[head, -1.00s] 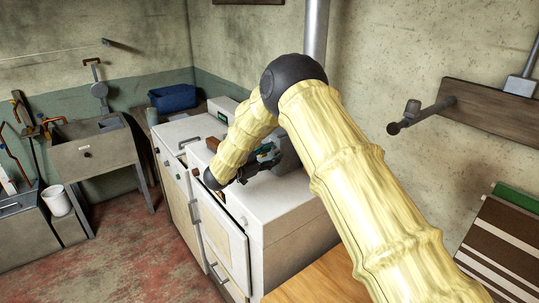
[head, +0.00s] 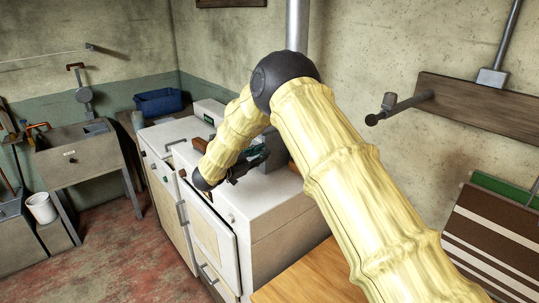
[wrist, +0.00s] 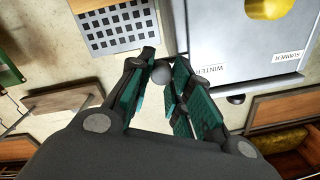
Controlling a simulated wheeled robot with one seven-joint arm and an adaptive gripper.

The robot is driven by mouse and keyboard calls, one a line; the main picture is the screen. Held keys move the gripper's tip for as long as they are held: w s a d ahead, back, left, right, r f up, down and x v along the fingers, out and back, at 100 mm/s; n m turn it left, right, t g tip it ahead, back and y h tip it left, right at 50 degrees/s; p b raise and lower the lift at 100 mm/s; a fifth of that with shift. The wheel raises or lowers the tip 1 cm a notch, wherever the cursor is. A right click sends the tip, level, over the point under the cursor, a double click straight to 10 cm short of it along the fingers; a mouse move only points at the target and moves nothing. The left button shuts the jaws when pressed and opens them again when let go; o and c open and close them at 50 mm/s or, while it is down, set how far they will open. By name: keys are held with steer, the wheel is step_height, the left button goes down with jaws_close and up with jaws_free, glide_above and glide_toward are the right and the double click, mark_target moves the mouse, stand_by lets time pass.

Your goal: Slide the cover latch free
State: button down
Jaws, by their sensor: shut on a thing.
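In the wrist view, my gripper (wrist: 160,80) has its teal-padded fingers closed around a small round grey knob (wrist: 160,74). The knob sits by the left edge of a grey metal box (wrist: 220,25). The box carries upside-down WINTER and SUMMER labels and a yellow knob (wrist: 268,7). Whether the held knob is the cover latch's own knob cannot be told, as the fingers hide what it joins. In the head view, my gripper (head: 248,168) is low over the white cabinet's top (head: 270,190), partly hidden by my arm.
A perforated plate (wrist: 115,25) lies left of the box in the wrist view. A white door (head: 210,235) stands ajar at the cabinet's front. A blue bin (head: 158,102) is behind. A wall bracket (head: 400,105) juts out at right.

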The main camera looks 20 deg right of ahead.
steer(key=shift+s+f, duration=0.35)
steer(key=shift+f, duration=0.2)
steer(key=c, duration=1.5)
jaws_free()
steer(key=shift+d, duration=0.1)
steer(key=shift+o, duration=1)
steer(key=shift+w+d, duration=0.1)
steer(key=shift+d, duration=0.05)
steer(key=shift+r, duration=0.1)
steer(key=v, duration=1.2)
